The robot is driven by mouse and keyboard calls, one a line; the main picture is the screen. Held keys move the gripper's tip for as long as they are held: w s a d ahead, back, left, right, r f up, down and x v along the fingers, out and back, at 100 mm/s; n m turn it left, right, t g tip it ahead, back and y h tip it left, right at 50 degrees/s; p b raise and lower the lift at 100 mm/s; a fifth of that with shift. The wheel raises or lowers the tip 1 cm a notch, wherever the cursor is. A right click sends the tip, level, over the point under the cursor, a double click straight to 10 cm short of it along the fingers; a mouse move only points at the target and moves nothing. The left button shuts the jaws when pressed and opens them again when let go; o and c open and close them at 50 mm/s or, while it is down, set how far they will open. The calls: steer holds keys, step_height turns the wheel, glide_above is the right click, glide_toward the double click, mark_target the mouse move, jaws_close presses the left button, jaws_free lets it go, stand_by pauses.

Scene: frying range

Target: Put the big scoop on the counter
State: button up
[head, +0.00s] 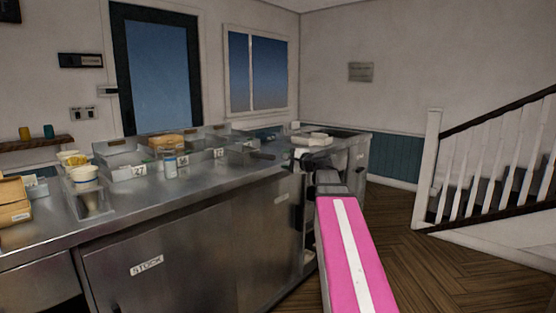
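The steel counter (225,187) runs from the left to the middle of the head view. My pink arm reaches up from the bottom, and my gripper (315,163) is a small dark shape at its far end, beside the counter's right part. Its fingers are too dark and small to tell whether they are open, shut or holding something. I cannot clearly make out the big scoop. A dark handle-like piece (262,155) sticks out near the metal bins, but I cannot tell what it belongs to.
Several metal bins (125,171) with number labels stand along the counter. Pale flat items (311,139) lie beyond my gripper. The wooden floor (430,265) at right is clear before the staircase.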

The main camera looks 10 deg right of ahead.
steer(key=s+a+f+n+g+h, duration=0.1)
steer(key=s+a+f+n+g, duration=0.15)
steer(key=f, duration=0.65)
steer(key=s+a+f+n+g+h, duration=0.1)
steer(key=s+a+f+n+g, duration=0.2)
steer(key=f, duration=0.5)
steer(key=s+a+f+n+g+h, duration=0.15)
steer(key=s+f, duration=0.25)
steer(key=f, duration=0.5)
steer(key=s+f+n+g+h, duration=0.5)
steer(key=s+f, duration=0.9)
steer(key=f, duration=0.4)
steer(key=shift+s+f+n+g+h, duration=0.15)
steer(key=shift+f+n+g+h, duration=0.15)
steer(key=shift+n+g, duration=0.6)
